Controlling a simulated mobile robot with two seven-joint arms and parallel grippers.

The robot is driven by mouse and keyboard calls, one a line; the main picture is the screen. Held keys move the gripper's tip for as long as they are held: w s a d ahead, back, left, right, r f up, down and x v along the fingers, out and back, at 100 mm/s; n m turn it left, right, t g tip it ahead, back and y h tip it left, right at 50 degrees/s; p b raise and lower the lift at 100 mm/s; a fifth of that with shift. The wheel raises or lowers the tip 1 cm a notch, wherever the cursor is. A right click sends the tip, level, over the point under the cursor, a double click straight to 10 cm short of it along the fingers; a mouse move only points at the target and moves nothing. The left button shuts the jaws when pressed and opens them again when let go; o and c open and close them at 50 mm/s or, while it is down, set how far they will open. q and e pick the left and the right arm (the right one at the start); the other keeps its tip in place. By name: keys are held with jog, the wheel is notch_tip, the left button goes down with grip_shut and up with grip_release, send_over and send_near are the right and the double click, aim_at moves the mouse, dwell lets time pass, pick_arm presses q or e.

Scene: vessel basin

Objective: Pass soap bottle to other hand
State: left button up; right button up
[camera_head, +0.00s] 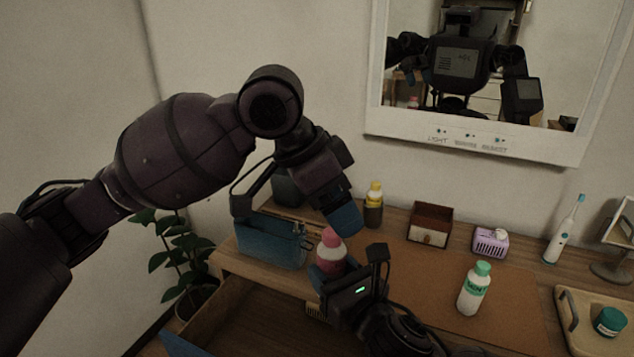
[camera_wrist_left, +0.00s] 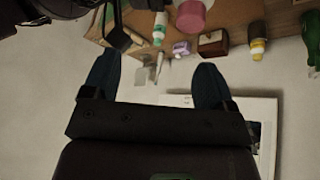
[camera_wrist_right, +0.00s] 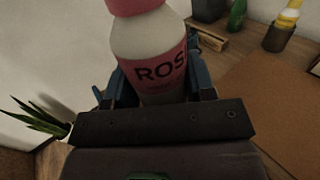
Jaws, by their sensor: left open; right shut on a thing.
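The soap bottle (camera_head: 330,253), pink and white with a pink cap, stands roughly upright in my right gripper (camera_head: 330,274). In the right wrist view the bottle (camera_wrist_right: 150,55) shows a pink label reading "ROS", with blue fingers on both sides of it. My right gripper is shut on its lower body. My left gripper (camera_head: 343,216) is open and empty, just above and right of the bottle's cap, apart from it. In the left wrist view the fingers of my left gripper (camera_wrist_left: 154,82) are spread, and the pink cap (camera_wrist_left: 190,16) shows beyond them near the top.
A blue basket (camera_head: 268,246) stands left of the bottle, above an open drawer (camera_head: 255,317). A yellow-capped bottle (camera_head: 374,207), brown box (camera_head: 431,224), purple soap holder (camera_head: 490,241) and green-capped bottle (camera_head: 474,291) stand on the table. The brown mat (camera_head: 430,270) has free room.

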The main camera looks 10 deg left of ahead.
aim_at(338, 243)
pick_arm(q)
jog(key=f, duration=0.3)
jog(key=w+f+y, duration=0.1)
jog(key=f, duration=0.2)
jog(key=w+f+y, duration=0.1)
jog(key=f, duration=0.2)
jog(key=shift+w+d, duration=0.2)
jog(key=shift+d, duration=0.05)
dwell(0.3)
jog(key=c, duration=0.9)
jog(key=shift+c, duration=0.9)
pick_arm(e)
jog(key=o, duration=1.1)
jog(key=shift+s, duration=0.1)
